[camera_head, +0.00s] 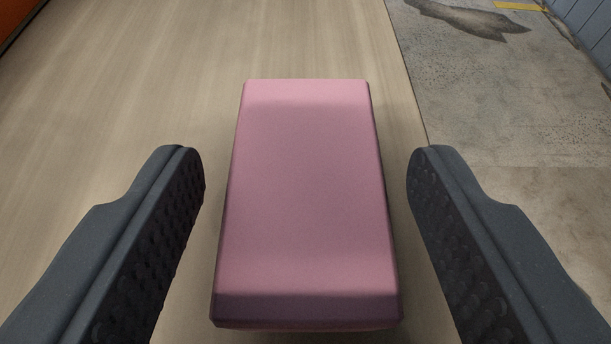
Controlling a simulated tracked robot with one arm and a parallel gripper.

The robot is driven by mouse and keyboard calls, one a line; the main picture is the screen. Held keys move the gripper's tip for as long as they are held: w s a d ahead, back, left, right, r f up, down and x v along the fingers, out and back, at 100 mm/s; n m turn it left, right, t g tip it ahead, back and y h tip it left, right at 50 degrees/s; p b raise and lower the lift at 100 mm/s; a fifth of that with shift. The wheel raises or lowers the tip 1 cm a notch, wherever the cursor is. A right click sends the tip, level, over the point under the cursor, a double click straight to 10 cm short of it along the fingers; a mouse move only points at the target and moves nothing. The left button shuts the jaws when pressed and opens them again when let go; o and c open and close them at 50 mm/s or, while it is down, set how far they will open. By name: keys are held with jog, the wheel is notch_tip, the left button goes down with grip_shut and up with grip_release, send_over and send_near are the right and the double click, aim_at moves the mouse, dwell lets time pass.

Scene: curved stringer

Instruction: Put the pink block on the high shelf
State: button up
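The pink block (308,195) lies on a light wooden surface in the middle of the view, its long side running away from me. My gripper (305,165) is open, with one dark textured finger to the left of the block and one to the right. A gap shows between each finger and the block's sides, so neither finger appears to touch it. The high shelf cannot be made out in this view.
The wooden surface (130,90) is clear to the left of and beyond the block. Its right edge runs close beside the block. Past it is a grey concrete floor (500,110) with a dark stain, a yellow mark and a grey ribbed wall (588,25). An orange-red strip (15,18) shows at top left.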

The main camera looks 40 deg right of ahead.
jog(key=c, duration=0.8)
jog(key=shift+r, duration=0.1)
